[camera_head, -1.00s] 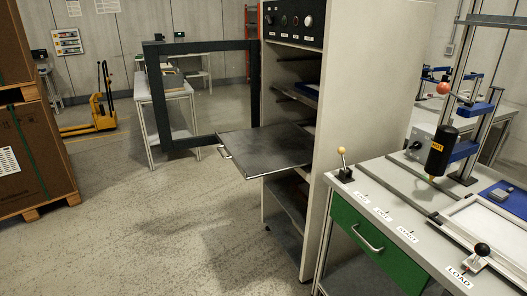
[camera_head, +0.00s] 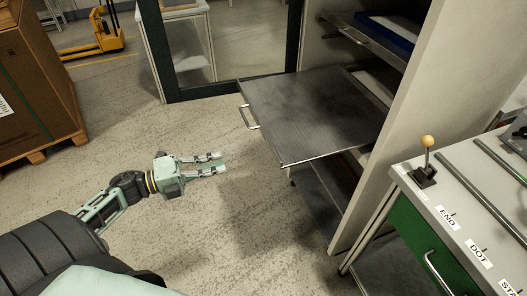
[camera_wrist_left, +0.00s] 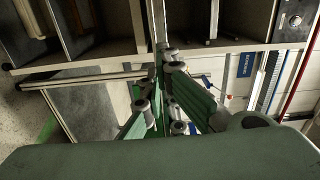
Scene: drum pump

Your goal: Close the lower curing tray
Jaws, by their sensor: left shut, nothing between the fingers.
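The lower curing tray (camera_head: 315,112) is a flat dark metal sheet sticking well out of the open curing cabinet (camera_head: 408,130). A small light handle (camera_head: 249,118) is on its left, outer edge. My left gripper (camera_head: 222,163) is shut and empty, over the floor to the left of the tray and apart from its handle. Its fingers point right, toward the tray. In the left wrist view my green fingers (camera_wrist_left: 165,75) are close together; what they face there is hard to make out. My right gripper is not in view.
The cabinet's dark-framed glass door (camera_head: 180,98) stands open behind the tray. Another tray (camera_head: 362,40) shows higher in the cabinet. A workbench with a green drawer (camera_head: 412,240) stands at right, and a boxed pallet (camera_head: 35,85) at far left. The floor before the tray is clear.

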